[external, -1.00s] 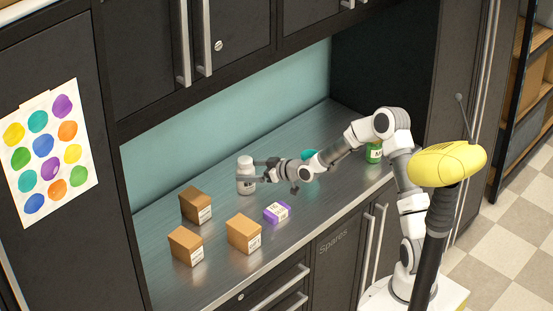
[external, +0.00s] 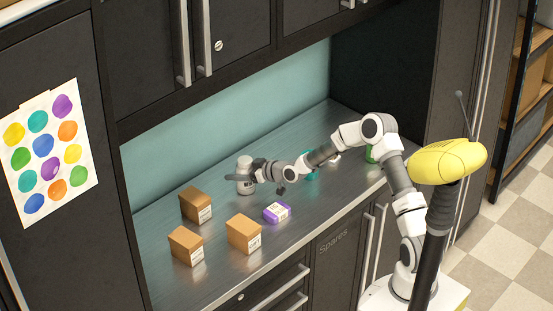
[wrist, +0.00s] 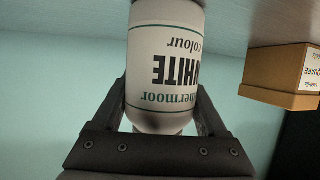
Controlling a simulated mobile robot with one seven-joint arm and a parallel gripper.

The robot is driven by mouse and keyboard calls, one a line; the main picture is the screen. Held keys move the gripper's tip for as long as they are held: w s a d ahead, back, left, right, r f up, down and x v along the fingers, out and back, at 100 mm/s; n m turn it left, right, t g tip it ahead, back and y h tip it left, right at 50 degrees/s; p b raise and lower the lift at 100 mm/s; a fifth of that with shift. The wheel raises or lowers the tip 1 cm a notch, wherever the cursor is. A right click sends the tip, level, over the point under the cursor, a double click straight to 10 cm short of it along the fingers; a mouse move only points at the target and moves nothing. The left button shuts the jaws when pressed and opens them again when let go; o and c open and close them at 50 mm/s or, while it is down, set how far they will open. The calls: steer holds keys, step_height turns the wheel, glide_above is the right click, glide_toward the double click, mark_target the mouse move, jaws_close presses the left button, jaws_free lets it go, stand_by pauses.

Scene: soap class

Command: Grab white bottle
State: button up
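The white bottle (external: 244,166) stands upright near the back of the steel counter, left of my gripper. In the wrist view the bottle (wrist: 165,60) appears upside down, its label reading "WHITE colour". My gripper (external: 241,179) is low at the bottle, with a dark finger crossing in front of its lower part. In the wrist view the fingers of my gripper (wrist: 162,105) stand apart on either side of the bottle. They look open around it; whether they touch it cannot be told, as their tips are partly hidden.
Brown boxes stand on the counter: one (external: 196,205) at the back left, one (external: 186,246) at the front left, one (external: 243,234) in front. A purple and white box (external: 277,212) lies below my gripper. Teal (external: 310,172) and green (external: 371,154) items are partly behind my arm.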

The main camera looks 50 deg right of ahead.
steer(key=c, duration=0.9)
steer(key=shift+r, duration=0.1)
